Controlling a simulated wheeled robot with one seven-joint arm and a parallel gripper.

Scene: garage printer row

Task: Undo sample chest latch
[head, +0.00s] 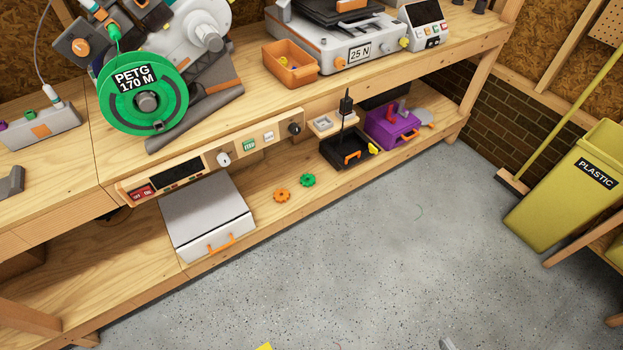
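No chest in view is labelled as the sample chest, so I cannot tell for certain which one it is. A purple box (389,130) stands on the lower shelf at the right, with a red upright piece, a grey upright piece and an orange handle; its latch is too small to make out. A flat grey box (207,216) with a shut lid and an orange handle (221,244) at its front sits on the lower shelf at the left. My gripper cannot be made out; only small yellow and grey bits show at the bottom edge.
A black tray (339,160) with an orange handle stands left of the purple box. Orange (282,196) and green (308,180) knobs lie on the shelf. The bench top (237,112) overhangs the shelf. The grey floor (350,265) in front is clear; a yellow bin (565,205) stands right.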

